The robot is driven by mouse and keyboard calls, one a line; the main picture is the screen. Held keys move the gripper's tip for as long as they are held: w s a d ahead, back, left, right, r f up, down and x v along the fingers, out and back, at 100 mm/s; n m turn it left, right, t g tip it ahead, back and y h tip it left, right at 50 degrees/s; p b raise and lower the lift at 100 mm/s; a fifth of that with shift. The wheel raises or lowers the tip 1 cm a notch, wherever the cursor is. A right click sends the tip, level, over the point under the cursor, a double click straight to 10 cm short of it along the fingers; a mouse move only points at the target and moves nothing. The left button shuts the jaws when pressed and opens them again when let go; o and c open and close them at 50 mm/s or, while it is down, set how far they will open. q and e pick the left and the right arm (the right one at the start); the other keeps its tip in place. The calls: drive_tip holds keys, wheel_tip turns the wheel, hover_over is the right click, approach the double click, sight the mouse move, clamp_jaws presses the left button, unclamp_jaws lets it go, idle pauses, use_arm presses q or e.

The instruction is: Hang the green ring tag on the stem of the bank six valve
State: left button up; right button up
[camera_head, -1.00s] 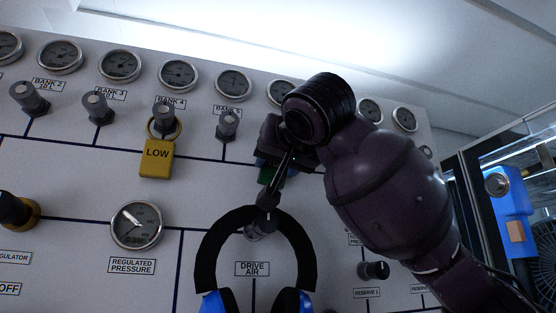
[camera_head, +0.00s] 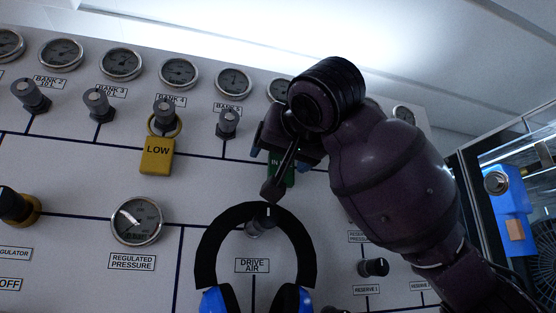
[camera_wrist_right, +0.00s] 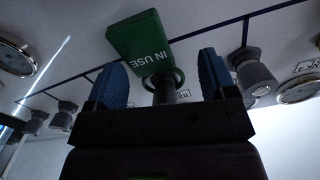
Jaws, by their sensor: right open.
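The green tag (camera_head: 281,171), marked IN USE, hangs against the panel at bank six, partly behind my right gripper in the head view. In the right wrist view the green tag (camera_wrist_right: 147,40) shows with its ring around the stem of the bank six valve (camera_wrist_right: 163,91). My right gripper (camera_wrist_right: 162,80) is open, its two blue fingers on either side of the stem, with gaps to the tag and ring. In the head view my right gripper (camera_head: 277,143) hides the bank six valve. My left gripper is not in view.
A yellow LOW tag (camera_head: 157,155) hangs on the bank four valve (camera_head: 165,112). The bank five valve (camera_head: 228,123) stands left of my gripper. A black headset-like band (camera_head: 213,240) with blue ends is below, around the drive air knob. Gauges line the panel top.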

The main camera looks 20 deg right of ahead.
drive_tip(key=s+b, duration=0.2)
drive_tip(key=s, duration=0.6)
drive_tip(key=shift+s+d, duration=0.15)
drive_tip(key=shift+s, duration=0.2)
